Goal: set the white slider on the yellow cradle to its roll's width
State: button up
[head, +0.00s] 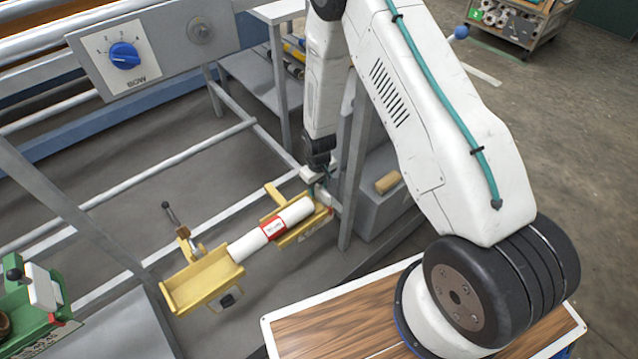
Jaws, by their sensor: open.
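The yellow cradle (205,287) stands low in the middle, with a white roll (245,246) lying across its two yellow supports. A red and white label is wrapped round the roll. My gripper (319,187) points down at the cradle's far right end, by the roll's end. Its fingers are open, but small and dark in this view. A small pale block (312,174) shows at the fingers; I cannot tell whether it is the white slider or part of my gripper. A red tip (330,211) shows just below. Whether the fingers touch anything is unclear.
A dark-handled lever (170,213) rises behind the cradle. A green cradle (30,315) with a white plate stands at lower left. A grey upright post (352,180) is close right of my gripper. A panel with a blue knob (125,56) is above left.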

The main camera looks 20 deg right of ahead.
aim_at(298, 203)
grip_shut()
jog(key=shift+a, duration=0.1)
jog(key=shift+s+a, duration=0.3)
jog(key=shift+a, duration=0.6)
jog(key=shift+s+a, duration=0.3)
jog(key=shift+a, duration=0.75)
jog(key=shift+s+a, duration=0.3)
jog(key=shift+a, duration=0.6)
jog(key=shift+s+a, duration=0.3)
jog(key=shift+a, duration=0.65)
